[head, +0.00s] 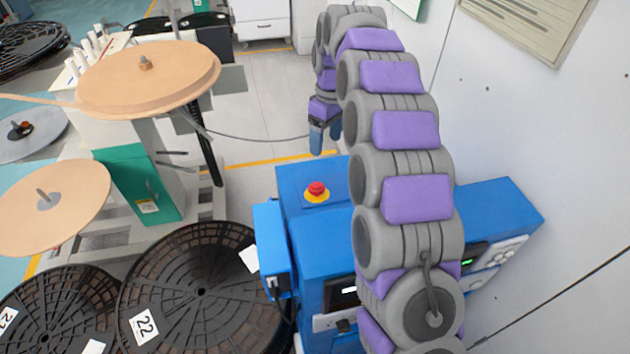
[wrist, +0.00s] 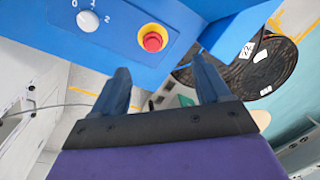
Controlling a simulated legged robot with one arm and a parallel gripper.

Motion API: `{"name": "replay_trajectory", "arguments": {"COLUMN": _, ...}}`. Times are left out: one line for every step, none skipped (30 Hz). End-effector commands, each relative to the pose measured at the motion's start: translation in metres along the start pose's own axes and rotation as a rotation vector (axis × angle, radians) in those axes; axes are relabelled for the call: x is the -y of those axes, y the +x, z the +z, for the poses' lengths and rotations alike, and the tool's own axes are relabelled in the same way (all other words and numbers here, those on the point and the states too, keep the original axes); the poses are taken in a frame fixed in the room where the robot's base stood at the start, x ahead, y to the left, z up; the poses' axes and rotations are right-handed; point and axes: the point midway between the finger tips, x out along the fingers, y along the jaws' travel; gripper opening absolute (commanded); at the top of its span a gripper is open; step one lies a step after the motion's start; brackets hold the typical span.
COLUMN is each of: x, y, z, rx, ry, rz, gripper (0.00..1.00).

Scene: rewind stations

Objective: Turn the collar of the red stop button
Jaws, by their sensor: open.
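The red stop button (head: 317,188) sits on a yellow collar (head: 317,197) on top of the blue machine (head: 300,178). In the wrist view the red button (wrist: 153,40) and its yellow collar (wrist: 145,31) show on the blue panel, ahead of the fingertips and between them. My gripper (head: 323,140) hangs behind the button in the head view, fingers pointing down. In the wrist view my gripper (wrist: 162,75) is open and empty, its two blue fingers apart and not touching the button.
A white rotary knob (wrist: 88,21) is on the same blue panel. Black reels (head: 200,285) stand left of the blue machine. A tan reel (head: 148,75) is on a stand at upper left. A grey wall (head: 540,120) closes the right side.

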Motion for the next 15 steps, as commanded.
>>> {"name": "replay_trajectory", "arguments": {"x": -0.007, "y": 0.003, "z": -0.007, "rx": 0.0, "ry": -0.018, "rz": 0.001, "gripper": 0.76}}
{"name": "replay_trajectory", "arguments": {"x": -0.009, "y": 0.005, "z": -0.011, "rx": 0.0, "ry": -0.03, "rz": 0.002, "gripper": 0.76}}
{"name": "replay_trajectory", "arguments": {"x": -0.013, "y": 0.007, "z": -0.015, "rx": 0.0, "ry": -0.042, "rz": 0.005, "gripper": 0.76}}
{"name": "replay_trajectory", "arguments": {"x": -0.014, "y": 0.008, "z": -0.019, "rx": 0.0, "ry": -0.05, "rz": 0.007, "gripper": 0.76}}
{"name": "replay_trajectory", "arguments": {"x": -0.015, "y": 0.009, "z": -0.022, "rx": 0.0, "ry": -0.058, "rz": 0.009, "gripper": 0.76}}
{"name": "replay_trajectory", "arguments": {"x": -0.015, "y": 0.011, "z": -0.026, "rx": 0.001, "ry": -0.066, "rz": 0.011, "gripper": 0.76}}
{"name": "replay_trajectory", "arguments": {"x": -0.015, "y": 0.012, "z": -0.029, "rx": 0.003, "ry": -0.071, "rz": 0.012, "gripper": 0.76}}
{"name": "replay_trajectory", "arguments": {"x": -0.015, "y": 0.013, "z": -0.031, "rx": 0.003, "ry": -0.075, "rz": 0.013, "gripper": 0.76}}
{"name": "replay_trajectory", "arguments": {"x": -0.015, "y": 0.015, "z": -0.032, "rx": 0.004, "ry": -0.078, "rz": 0.014, "gripper": 0.76}}
{"name": "replay_trajectory", "arguments": {"x": -0.015, "y": 0.016, "z": -0.034, "rx": 0.005, "ry": -0.08, "rz": 0.014, "gripper": 0.76}}
{"name": "replay_trajectory", "arguments": {"x": -0.014, "y": 0.018, "z": -0.034, "rx": 0.006, "ry": -0.08, "rz": 0.015, "gripper": 0.76}}
{"name": "replay_trajectory", "arguments": {"x": -0.014, "y": 0.021, "z": -0.035, "rx": 0.008, "ry": -0.081, "rz": 0.014, "gripper": 0.76}}
{"name": "replay_trajectory", "arguments": {"x": -0.013, "y": 0.024, "z": -0.035, "rx": 0.008, "ry": -0.081, "rz": 0.014, "gripper": 0.76}}
{"name": "replay_trajectory", "arguments": {"x": -0.013, "y": 0.028, "z": -0.035, "rx": 0.009, "ry": -0.081, "rz": 0.013, "gripper": 0.76}}
{"name": "replay_trajectory", "arguments": {"x": -0.014, "y": 0.032, "z": -0.034, "rx": 0.008, "ry": -0.08, "rz": 0.013, "gripper": 0.76}}
